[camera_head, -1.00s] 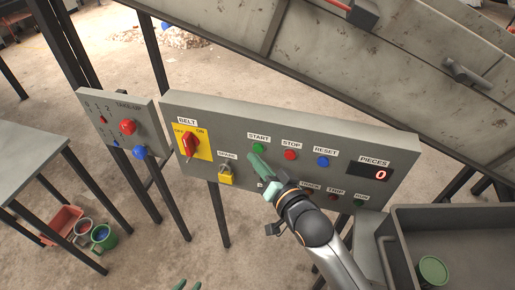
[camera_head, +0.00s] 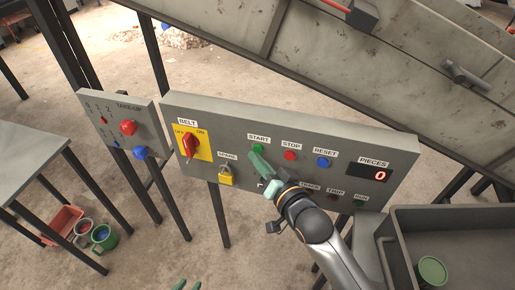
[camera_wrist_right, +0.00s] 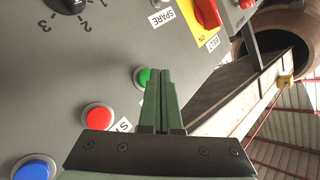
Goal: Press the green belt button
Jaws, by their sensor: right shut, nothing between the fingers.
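The green button (camera_head: 258,148) under the START label sits on the grey control panel (camera_head: 400,150). It also shows in the right wrist view (camera_wrist_right: 143,76), beside the fingertips and partly covered by them. My right gripper (camera_head: 253,156) is shut and empty, its green fingers pointing at the panel just below and left of the button. In the right wrist view, the closed fingers (camera_wrist_right: 161,72) lie just right of the button; contact cannot be told. My left gripper (camera_head: 187,285) shows only two green tips, apart, at the bottom edge of the head view.
On the panel, a red STOP button (camera_head: 291,155) and blue RESET button (camera_head: 323,162) sit right of START. A red BELT switch (camera_head: 189,145) is left, a yellow padlock (camera_head: 225,178) below it. The PIECES display (camera_head: 370,173) reads 0. A grey bin (camera_head: 450,215) stands lower right.

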